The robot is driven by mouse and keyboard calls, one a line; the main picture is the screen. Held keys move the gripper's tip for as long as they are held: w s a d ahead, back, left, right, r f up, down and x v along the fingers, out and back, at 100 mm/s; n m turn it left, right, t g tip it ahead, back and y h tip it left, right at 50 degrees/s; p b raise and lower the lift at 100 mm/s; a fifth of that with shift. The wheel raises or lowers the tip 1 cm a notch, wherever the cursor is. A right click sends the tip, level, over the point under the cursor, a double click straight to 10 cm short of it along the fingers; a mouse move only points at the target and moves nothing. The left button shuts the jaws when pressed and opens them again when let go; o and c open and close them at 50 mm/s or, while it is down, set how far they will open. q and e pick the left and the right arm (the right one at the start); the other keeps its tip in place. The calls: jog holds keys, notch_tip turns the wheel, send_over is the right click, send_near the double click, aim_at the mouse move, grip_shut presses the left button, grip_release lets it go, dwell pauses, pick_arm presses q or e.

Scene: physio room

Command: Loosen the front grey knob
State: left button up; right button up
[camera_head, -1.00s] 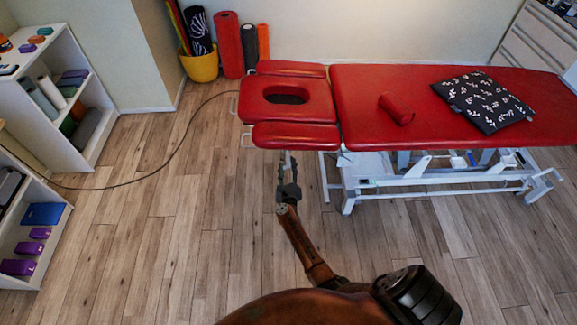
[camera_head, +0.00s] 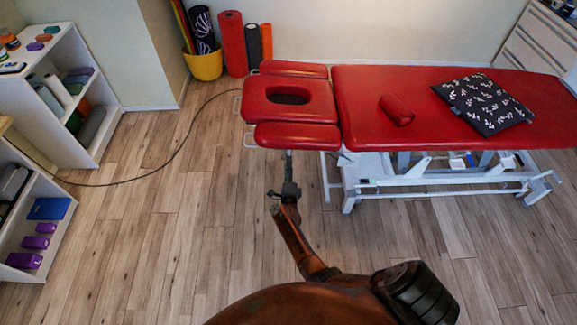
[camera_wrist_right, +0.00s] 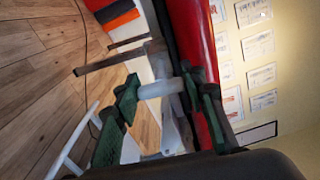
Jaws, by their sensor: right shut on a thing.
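The red treatment table's head end has a face cushion (camera_head: 315,107) with a hole and a front arm pad (camera_head: 297,136). My right gripper (camera_head: 289,160) is just below the front arm pad's near edge. In the right wrist view the right gripper (camera_wrist_right: 160,92) has its two dark green fingers on either side of a light grey, rounded knob (camera_wrist_right: 158,89), shut on it. In the head view the knob cannot be made out, covered by the gripper or the pad. My left gripper is not in view.
The table's white frame (camera_head: 440,180) stands to the right of my right arm. A red roll (camera_head: 396,110) and a patterned black cushion (camera_head: 484,102) lie on the table. White shelves (camera_head: 95,128) stand at left. A dark cable (camera_head: 150,172) crosses the wooden floor.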

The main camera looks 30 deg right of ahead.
jog(key=shift+f+n, duration=0.1)
jog(key=shift+n, duration=0.2)
jog(key=o, duration=1.2)
